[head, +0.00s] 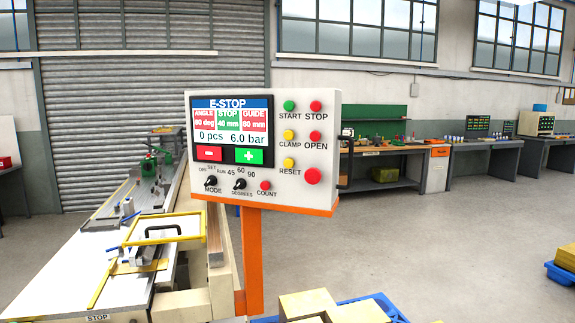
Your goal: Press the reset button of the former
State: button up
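The former's control panel (330,150) is a white box on an orange post, facing me in the middle of the head view. The reset button (289,162) is a small yellow button at its lower right, above the label RESET. A similar yellow CLAMP button (289,134) is above it. A large red button (312,176) is to its right and slightly lower. The screen (231,130) reads E-STOP at the top, with 0 pcs and 6.0 bar below. My gripper is not in view.
The long machine bed (75,265) with a yellow frame (163,229) lies at the left. Cardboard-coloured boxes (307,304) in a blue crate (390,308) stand below the panel. Workbenches (480,146) line the back wall. The floor (430,240) at the right is mostly clear.

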aim_at(289, 163)
jog(key=u, duration=0.6)
jog(key=k, duration=0.65)
jog(key=u, duration=0.95)
jog(key=i, duration=1.2)
jog(key=z, duration=0.5)
